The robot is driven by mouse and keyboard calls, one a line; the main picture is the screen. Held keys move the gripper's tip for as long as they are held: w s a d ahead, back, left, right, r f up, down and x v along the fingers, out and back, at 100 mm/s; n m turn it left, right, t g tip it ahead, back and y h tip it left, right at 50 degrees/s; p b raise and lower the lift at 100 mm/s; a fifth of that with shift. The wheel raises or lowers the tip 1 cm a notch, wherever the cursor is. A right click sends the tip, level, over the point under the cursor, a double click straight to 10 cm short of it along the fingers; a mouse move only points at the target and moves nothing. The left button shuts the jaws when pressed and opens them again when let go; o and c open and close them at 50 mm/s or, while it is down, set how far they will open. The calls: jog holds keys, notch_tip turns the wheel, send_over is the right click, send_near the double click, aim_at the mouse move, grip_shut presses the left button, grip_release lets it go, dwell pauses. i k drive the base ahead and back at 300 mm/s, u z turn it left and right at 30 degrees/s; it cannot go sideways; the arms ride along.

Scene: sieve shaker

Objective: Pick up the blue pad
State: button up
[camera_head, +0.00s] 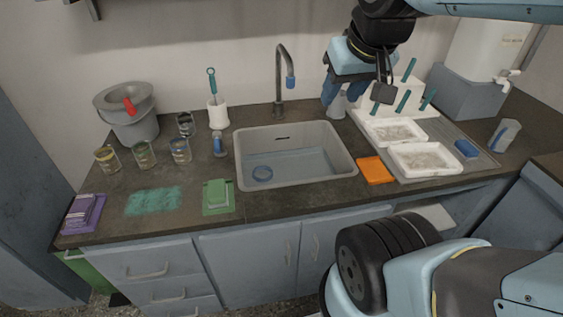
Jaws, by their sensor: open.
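The blue pad (466,148) is a small blue block lying on the right part of the grey draining board (480,163), right of two white trays. My gripper (357,96) hangs above the back of the counter, to the right of the tap and left of the white peg rack. It is open and well to the left of the blue pad, not touching it. Its fingers partly cover a pale bottle-like thing behind the sink.
White trays (425,171) (394,144) with pale contents and a white rack (390,103) with teal pegs stand between my gripper and the pad. A grey block (504,134) and a tapped container (480,60) are nearby. The sink (294,181) holds a blue ring.

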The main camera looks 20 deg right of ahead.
aim_at(464, 149)
jog(key=z, duration=1.6)
jog(key=k, duration=0.5)
jog(key=z, duration=0.15)
jog(key=i, duration=0.5)
jog(key=u, duration=0.1)
